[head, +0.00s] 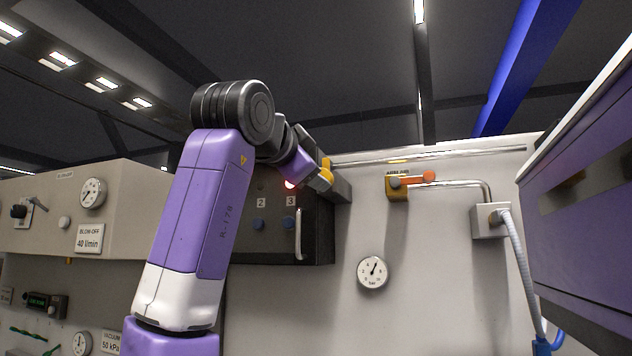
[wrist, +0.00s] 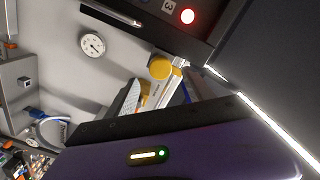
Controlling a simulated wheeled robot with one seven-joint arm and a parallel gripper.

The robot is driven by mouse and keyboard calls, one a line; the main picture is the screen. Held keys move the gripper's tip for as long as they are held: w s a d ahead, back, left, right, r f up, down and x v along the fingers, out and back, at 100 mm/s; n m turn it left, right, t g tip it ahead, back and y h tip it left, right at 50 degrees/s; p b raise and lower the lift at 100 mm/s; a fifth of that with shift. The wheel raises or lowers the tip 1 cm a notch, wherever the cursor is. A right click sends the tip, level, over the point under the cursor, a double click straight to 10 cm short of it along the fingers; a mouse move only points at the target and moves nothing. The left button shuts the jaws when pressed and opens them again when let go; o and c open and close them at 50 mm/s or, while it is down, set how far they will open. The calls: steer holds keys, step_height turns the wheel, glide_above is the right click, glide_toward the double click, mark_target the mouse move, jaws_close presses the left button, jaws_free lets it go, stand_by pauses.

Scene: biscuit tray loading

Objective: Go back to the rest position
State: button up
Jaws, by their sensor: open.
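My gripper (head: 328,174) is at the upper middle of the head view, small and seen side-on, with yellow and grey parts. It is open, with nothing seen in it. It is in front of the upper right corner of a dark panel box (head: 318,235). I cannot tell whether it touches the box. My purple arm rises from the bottom and bends at a black joint toward it. The wrist view shows a purple surface with a green light across its bottom, and yellow and grey parts near the middle.
The dark box has blue knobs, a handle (head: 298,235) and a lit red lamp (wrist: 187,16). On the wall are a gauge (head: 373,272), a valve with an orange lever (head: 415,178) and a hose (head: 519,270). A purple cabinet (head: 590,200) stands at right. A beige panel (head: 125,215) is at left.

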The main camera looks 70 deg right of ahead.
steer(key=shift+s+a, duration=0.1)
steer(key=shift+a, duration=0.65)
